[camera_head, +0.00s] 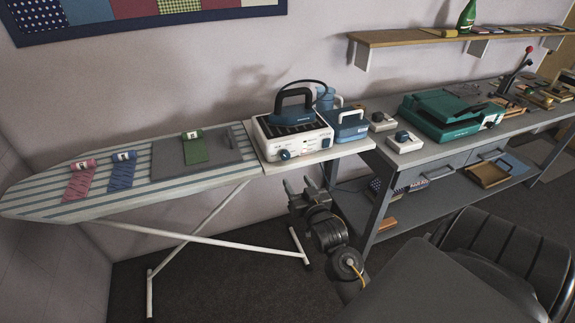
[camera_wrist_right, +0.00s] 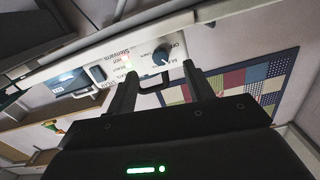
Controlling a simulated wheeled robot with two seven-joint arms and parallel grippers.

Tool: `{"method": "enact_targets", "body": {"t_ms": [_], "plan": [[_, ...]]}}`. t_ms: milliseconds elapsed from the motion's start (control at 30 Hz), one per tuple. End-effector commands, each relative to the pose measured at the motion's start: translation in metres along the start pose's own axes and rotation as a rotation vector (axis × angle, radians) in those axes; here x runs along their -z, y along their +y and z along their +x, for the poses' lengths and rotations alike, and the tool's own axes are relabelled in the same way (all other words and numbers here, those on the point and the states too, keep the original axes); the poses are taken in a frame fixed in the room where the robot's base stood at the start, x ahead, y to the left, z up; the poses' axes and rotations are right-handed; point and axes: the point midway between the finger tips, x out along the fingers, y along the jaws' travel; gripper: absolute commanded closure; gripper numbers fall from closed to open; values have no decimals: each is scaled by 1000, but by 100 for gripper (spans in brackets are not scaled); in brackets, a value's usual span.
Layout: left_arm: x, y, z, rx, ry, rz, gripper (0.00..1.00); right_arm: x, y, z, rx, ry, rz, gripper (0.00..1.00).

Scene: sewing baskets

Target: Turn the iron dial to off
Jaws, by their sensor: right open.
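The steam iron station (camera_head: 290,137) is a white box at the right end of the ironing board, with a dark teal iron (camera_head: 293,112) resting on top. Its dark blue round dial (camera_head: 285,154) is on the front face. In the right wrist view the dial (camera_wrist_right: 162,57) shows close up on a white panel with printed labels; its exact setting is hard to read. My right gripper (camera_head: 299,183) is below and in front of the panel, fingers apart and empty. In the right wrist view its fingers (camera_wrist_right: 160,75) lie either side of the dial's line, apart from it. My left gripper is not in view.
The striped ironing board (camera_head: 60,205) holds several coloured fabric pieces. A blue box (camera_head: 346,126) stands right of the station. A grey workbench (camera_head: 430,152) carries a green machine (camera_head: 446,112). A dark chair (camera_head: 490,260) is at lower right. Open floor lies beneath the board.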

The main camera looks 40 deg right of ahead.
Motion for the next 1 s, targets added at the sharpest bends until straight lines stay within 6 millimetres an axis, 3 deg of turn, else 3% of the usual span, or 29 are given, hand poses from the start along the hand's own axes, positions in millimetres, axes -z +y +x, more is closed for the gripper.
{"method": "enact_targets", "body": {"t_ms": [100, 333, 700, 1000], "plan": [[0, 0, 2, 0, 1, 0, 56, 15, 3, -2, -8, 33, 5, 48], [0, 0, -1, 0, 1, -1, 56, 17, 3, 8, -7, 34, 5, 48], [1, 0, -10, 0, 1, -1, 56, 19, 4, 74, -8, 33, 5, 48], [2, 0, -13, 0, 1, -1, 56, 19, 4, 104, -7, 33, 4, 48]]}}
